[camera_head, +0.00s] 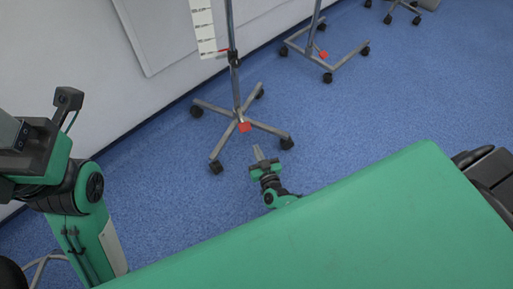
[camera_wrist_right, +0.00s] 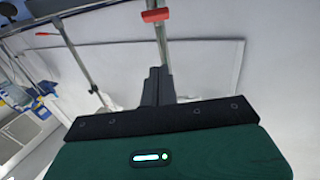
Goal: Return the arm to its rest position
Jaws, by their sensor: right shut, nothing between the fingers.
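My right gripper (camera_head: 259,153) shows beyond the far edge of the green-draped table, over the blue floor, pointing away from the table. Its fingers are together and nothing is between them. In the right wrist view the dark fingers (camera_wrist_right: 158,86) also stand side by side, closed and empty. Part of the right arm is hidden behind the table edge. My left arm (camera_head: 75,190) is at the left of the head view, bent upward. Its gripper does not show.
A wheeled stand (camera_head: 240,115) stands just beyond my right gripper, and another wheeled stand (camera_head: 325,62) is farther back. A white wall (camera_head: 60,50) runs along the left. Blue floor is open at the right back.

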